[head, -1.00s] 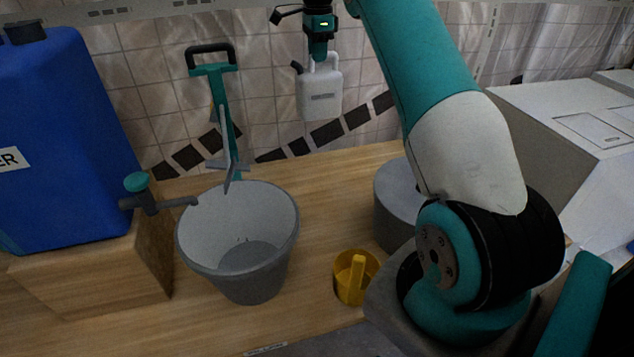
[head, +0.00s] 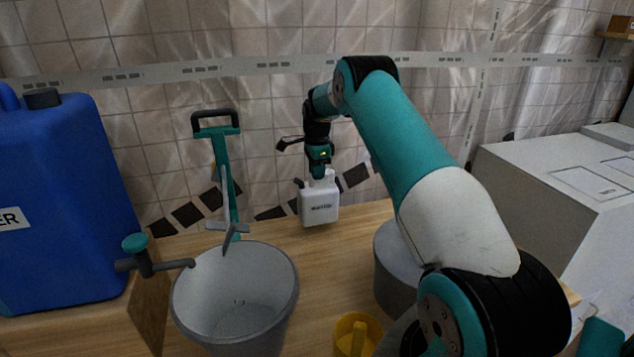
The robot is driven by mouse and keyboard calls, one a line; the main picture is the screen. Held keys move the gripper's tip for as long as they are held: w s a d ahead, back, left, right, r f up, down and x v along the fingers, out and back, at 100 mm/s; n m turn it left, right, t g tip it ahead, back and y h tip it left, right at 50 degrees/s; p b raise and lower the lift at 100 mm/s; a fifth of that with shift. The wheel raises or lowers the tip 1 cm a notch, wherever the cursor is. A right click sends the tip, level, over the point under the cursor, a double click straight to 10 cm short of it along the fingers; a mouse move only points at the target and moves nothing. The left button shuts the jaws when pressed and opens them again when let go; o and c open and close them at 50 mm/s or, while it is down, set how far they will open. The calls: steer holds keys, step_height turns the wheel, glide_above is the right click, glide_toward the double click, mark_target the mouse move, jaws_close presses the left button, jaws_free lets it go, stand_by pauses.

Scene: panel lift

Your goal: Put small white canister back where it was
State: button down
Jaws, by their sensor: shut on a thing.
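The small white canister (head: 320,206) hangs upright from my gripper (head: 319,174) in the middle of the head view. It has a dark label on its front and a dark spout at its upper left. My gripper is shut on its top; the fingers are small and partly hidden at the grip. The canister is in front of the tiled wall, over the back part of the wooden table (head: 285,222). I cannot tell whether its base touches the table.
A grey bucket (head: 190,300) stands at front left, below the tap (head: 140,252) of a blue water container (head: 65,215). A green-handled tool (head: 222,150) stands behind the bucket. A yellow cup (head: 345,332) and a grey round container (head: 388,285) are at front centre. White boxes (head: 545,190) are on the right.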

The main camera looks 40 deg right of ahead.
mark_target(317, 185)
steer(key=shift+f+p, duration=0.3)
steer(key=shift+f, duration=1.8)
steer(key=c, duration=1.1)
jaws_free()
steer(key=shift+o, duration=0.2)
